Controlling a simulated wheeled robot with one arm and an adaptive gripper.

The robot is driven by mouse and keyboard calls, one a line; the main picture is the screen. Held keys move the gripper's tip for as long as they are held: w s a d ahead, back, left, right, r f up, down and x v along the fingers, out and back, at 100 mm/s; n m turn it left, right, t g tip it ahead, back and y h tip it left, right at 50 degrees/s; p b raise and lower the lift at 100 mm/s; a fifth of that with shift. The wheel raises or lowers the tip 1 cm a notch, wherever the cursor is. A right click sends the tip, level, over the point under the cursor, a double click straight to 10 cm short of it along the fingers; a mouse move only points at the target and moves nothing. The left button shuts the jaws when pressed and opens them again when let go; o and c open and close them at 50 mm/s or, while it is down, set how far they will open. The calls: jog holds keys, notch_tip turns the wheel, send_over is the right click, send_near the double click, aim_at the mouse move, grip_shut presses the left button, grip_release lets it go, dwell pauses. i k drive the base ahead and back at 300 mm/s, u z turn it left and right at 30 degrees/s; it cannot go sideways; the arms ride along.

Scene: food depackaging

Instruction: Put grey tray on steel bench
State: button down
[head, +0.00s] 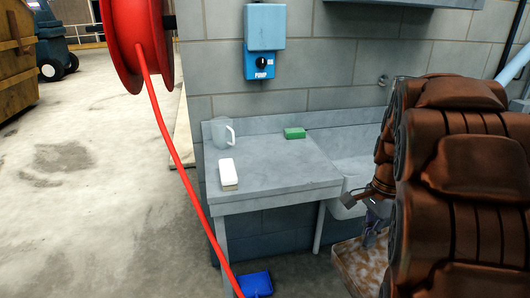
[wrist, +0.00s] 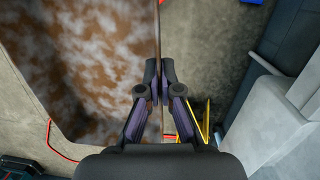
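The steel bench (head: 275,170) stands against the block wall in the head view, with a flat top on the left and a sink basin (head: 352,168) on the right. The tray (head: 362,268) hangs low in front of the sink, partly hidden by my arm. Its face is blotched brown and whitish and fills the left of the wrist view (wrist: 85,65). My gripper (wrist: 157,92) is shut on the tray's thin edge, one finger on each side. The gripper also shows at the tray's upper part in the head view (head: 373,225).
A clear jug (head: 222,132), a green sponge (head: 295,133) and a white block-like item (head: 228,173) lie on the bench top; its middle and front right are clear. A red hose (head: 170,130) hangs before the bench's left side. A blue object (head: 255,284) is on the floor.

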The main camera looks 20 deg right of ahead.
aim_at(293, 168)
jog(key=i, duration=1.25)
